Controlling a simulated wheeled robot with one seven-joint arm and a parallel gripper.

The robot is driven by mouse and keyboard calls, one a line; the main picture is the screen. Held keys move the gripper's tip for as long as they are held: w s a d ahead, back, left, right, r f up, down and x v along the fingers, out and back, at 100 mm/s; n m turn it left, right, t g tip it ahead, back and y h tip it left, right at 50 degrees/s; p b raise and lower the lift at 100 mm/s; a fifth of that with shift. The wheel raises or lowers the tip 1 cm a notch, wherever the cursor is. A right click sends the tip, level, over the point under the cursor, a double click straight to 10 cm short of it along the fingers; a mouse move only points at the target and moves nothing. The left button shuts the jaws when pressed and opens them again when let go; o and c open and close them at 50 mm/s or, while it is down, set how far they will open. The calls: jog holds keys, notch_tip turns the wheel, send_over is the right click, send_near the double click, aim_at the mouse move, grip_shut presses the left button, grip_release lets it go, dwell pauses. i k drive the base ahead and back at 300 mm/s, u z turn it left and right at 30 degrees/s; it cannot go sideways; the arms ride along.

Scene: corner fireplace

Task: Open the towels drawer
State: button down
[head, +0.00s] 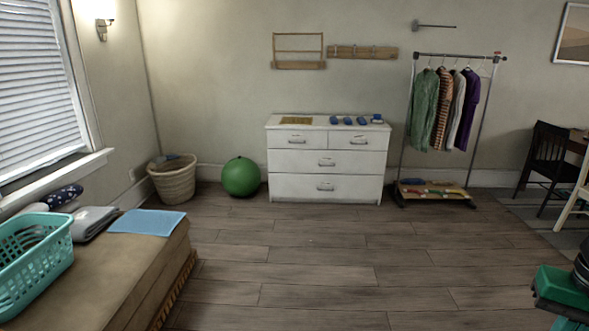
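A white dresser (327,160) stands against the back wall, with two small drawers on top and two wide drawers below. All its drawers look shut. The top left drawer (297,139), the top right drawer (358,140), the middle drawer (327,161) and the bottom drawer (326,188) each have a metal handle. I cannot read any label that marks the towels drawer. A green and black part, perhaps of my arm, shows at the lower right edge. My gripper's fingers are not in view.
A green ball (241,177) and a wicker basket (173,181) are left of the dresser. A clothes rack (402,135) stands right. A bench (130,260) with a teal laundry basket (35,262) is at the lower left. The wooden floor (320,255) before the dresser is clear.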

aim_at(279, 161)
jog(key=i, duration=5.2)
jog(key=z, duration=0.1)
